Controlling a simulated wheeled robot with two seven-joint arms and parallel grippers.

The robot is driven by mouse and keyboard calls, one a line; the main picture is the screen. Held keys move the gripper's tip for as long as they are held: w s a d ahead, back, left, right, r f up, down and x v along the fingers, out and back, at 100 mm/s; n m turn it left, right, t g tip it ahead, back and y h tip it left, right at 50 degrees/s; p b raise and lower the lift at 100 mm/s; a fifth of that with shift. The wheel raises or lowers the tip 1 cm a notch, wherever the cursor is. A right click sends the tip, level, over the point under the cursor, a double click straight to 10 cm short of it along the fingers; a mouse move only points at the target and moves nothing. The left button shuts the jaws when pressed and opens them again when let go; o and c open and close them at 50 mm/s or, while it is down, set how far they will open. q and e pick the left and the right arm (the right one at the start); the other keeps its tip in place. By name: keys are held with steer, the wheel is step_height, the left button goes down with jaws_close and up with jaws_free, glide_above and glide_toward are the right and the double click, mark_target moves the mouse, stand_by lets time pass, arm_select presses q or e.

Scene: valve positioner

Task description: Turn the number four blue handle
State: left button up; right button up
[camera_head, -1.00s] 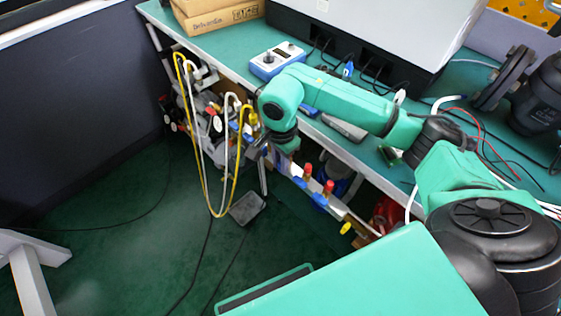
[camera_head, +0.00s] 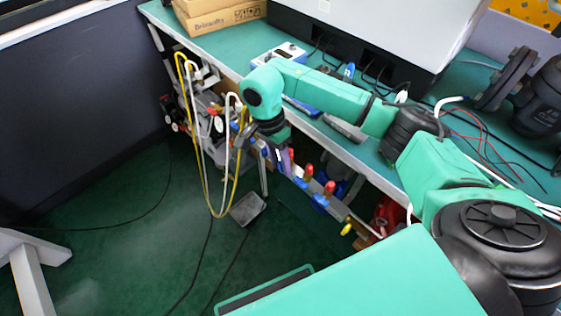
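A rail with small valves (camera_head: 336,208) runs along the front of the bench, below its top. Blue handles show on it, one (camera_head: 320,200) near the red knobs and others near my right wrist. I cannot tell which blue handle is number four. My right arm reaches in from the right, over the bench edge. My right gripper (camera_head: 243,142) is at the left end of the rail, close to the blue parts there. Its fingers are small and partly hidden by the wrist, so their opening is unclear. My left gripper is out of view.
The green bench (camera_head: 226,50) carries cardboard boxes (camera_head: 222,14), a blue-and-white device (camera_head: 283,54) and a large grey cabinet (camera_head: 375,28). Yellow and white hoses (camera_head: 207,196) hang left of my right gripper. A grey pedal (camera_head: 248,208) lies on the green floor, which is mostly clear.

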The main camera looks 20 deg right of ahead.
steer(key=shift+r, duration=0.1)
steer(key=p+v, duration=0.2)
steer(key=v, duration=1.2)
steer(key=shift+r, duration=0.15)
steer(key=shift+w+a, duration=0.1)
steer(key=shift+w, duration=0.05)
